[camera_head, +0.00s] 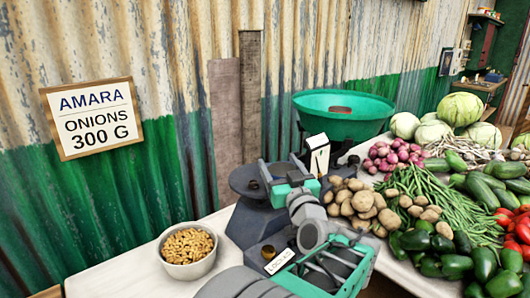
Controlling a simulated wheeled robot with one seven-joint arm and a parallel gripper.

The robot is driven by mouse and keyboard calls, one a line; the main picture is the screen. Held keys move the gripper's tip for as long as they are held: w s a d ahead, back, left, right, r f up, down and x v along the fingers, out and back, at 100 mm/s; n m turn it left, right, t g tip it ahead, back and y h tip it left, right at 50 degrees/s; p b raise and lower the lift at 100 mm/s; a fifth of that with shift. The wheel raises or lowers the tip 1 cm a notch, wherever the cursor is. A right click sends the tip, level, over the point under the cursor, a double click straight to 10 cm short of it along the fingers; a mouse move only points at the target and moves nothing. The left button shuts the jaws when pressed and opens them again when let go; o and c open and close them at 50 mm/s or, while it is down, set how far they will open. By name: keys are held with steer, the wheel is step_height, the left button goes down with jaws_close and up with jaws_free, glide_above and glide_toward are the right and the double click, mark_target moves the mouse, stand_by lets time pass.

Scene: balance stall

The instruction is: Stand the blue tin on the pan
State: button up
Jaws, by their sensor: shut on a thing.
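I cannot make out the blue tin anywhere in this view. The balance's other side carries a wide green bowl (343,120). A white upright plate (317,155) with a dark mark stands just right of my gripper.
A bowl of nuts (188,252) stands at the left on the pale table (115,283). Potatoes (355,203), onions (393,156), green beans (428,195) and other vegetables crowd the right. The corrugated wall (110,210) closes the back.

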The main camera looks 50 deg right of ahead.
steer(key=x, duration=0.3)
steer(key=f+x, duration=0.1)
steer(key=x, duration=0.3)
steer(key=p+x, duration=0.1)
steer(key=x, duration=0.2)
steer(key=shift+w+d+f, duration=0.15)
steer(key=shift+w+f, duration=0.15)
steer(key=shift+w+d+f, duration=0.1)
steer(key=shift+w+d, duration=0.05)
steer(key=shift+f+b, duration=0.15)
steer(key=shift+b, duration=0.15)
steer(key=o, duration=1.7)
steer(key=shift+s, duration=0.3)
steer(key=b+v, duration=0.1)
steer(key=v, duration=1)
steer(key=shift+s+a, duration=0.2)
steer(key=shift+a, duration=0.15)
